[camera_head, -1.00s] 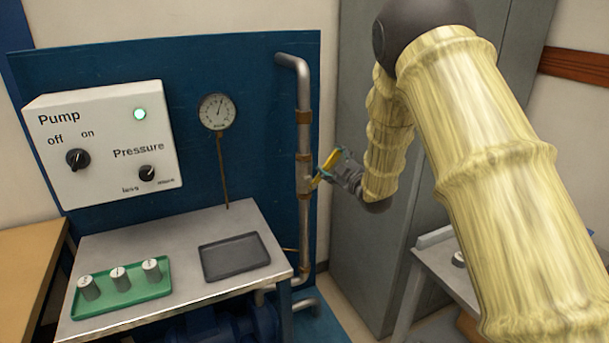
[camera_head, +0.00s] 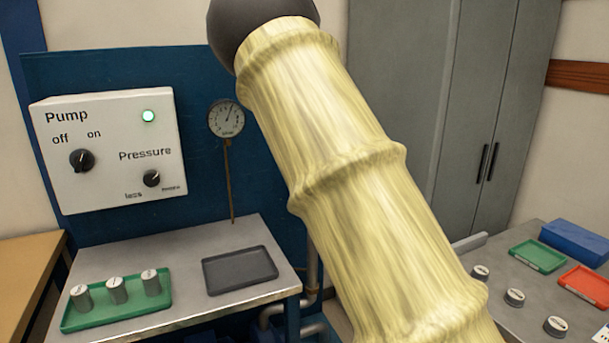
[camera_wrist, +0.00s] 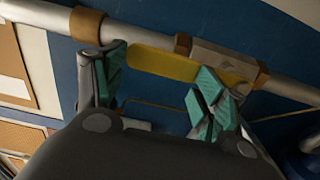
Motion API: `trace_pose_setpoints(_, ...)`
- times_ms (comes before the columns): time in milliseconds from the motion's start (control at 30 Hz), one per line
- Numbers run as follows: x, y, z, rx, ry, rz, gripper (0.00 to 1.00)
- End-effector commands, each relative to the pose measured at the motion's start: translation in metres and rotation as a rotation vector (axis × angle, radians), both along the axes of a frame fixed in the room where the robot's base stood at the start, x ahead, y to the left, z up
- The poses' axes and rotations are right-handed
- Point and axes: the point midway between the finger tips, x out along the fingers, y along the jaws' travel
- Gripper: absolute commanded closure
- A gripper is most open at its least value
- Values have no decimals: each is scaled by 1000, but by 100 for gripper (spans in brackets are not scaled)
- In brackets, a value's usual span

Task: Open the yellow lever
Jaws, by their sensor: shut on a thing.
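The yellow lever (camera_wrist: 160,63) shows in the wrist view, lying roughly along the metal pipe (camera_wrist: 146,37). Its right end is by the pale valve body (camera_wrist: 225,60) between two brown collars. My gripper (camera_wrist: 162,72) has its teal-padded fingers on either side of the lever, one near its left end and one near the valve, and is shut on it. Finger contact is partly hidden. In the head view my arm covers the lever, the valve and my gripper; only a low stretch of pipe (camera_head: 313,265) shows.
The pump box (camera_head: 112,150) has a lit green lamp, beside a round gauge (camera_head: 227,119). A bench holds a green tray (camera_head: 150,305) with three weights and an empty dark tray (camera_head: 240,270). A grey cabinet (camera_head: 480,110) and a second table (camera_head: 497,262) stand right.

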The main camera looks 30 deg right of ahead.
Motion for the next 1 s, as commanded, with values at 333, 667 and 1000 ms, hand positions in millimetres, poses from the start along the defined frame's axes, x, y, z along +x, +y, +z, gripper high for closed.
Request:
trace_pose_setpoints(333, -4, -11, 9, -32, -12, -13, 72)
trace_pose_setpoints(667, -5, -11, 7, -31, -10, -14, 7)
trace_pose_setpoints(1000, -8, -13, 3, -26, -2, -18, 7)
